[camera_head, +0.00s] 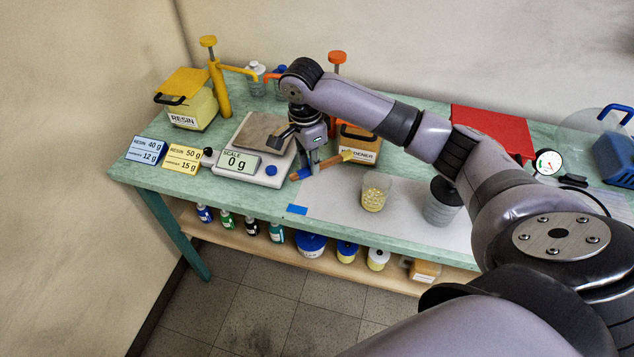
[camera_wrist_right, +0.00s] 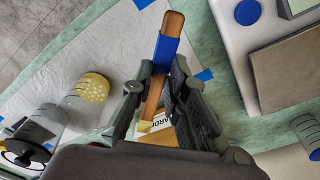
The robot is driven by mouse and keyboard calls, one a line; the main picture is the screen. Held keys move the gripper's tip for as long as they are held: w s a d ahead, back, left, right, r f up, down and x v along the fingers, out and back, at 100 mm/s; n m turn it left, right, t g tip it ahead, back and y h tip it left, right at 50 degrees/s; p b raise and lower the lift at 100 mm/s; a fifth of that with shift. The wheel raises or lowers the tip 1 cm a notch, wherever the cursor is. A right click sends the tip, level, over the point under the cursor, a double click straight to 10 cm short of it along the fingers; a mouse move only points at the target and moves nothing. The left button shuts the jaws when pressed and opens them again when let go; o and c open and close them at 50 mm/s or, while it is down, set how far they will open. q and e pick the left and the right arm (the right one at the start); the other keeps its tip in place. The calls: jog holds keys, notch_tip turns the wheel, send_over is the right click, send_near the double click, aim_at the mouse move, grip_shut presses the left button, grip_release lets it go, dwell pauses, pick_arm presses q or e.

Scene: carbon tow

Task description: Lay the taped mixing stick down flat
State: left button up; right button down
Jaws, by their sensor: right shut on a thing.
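The stick is brown wood with a band of blue tape near one end and a yellowish tip at the other. In the right wrist view, the stick (camera_wrist_right: 153,96) runs between the two fingers (camera_wrist_right: 160,92), with its blue tape (camera_wrist_right: 166,50) just beyond them. In the head view it lies slantwise near the edge of the white sheet (camera_head: 335,205). I cannot tell whether it touches the table. My left gripper is not in view.
The scale (camera_head: 276,178) reads 0 g, left of the gripper. The hardener box (camera_head: 358,150) is behind the stick. The sheet's front left is clear.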

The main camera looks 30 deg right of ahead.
aim_at(313, 192)
notch_tip(313, 192, down, 8)
jog(key=shift+f+p, duration=0.1)
jog(key=shift+p, duration=0.3)
jog(key=c, duration=1.6)
grip_release()
jog(key=r, duration=0.8)
jog(key=a+r+b, duration=0.1)
jog(key=r, duration=0.3)
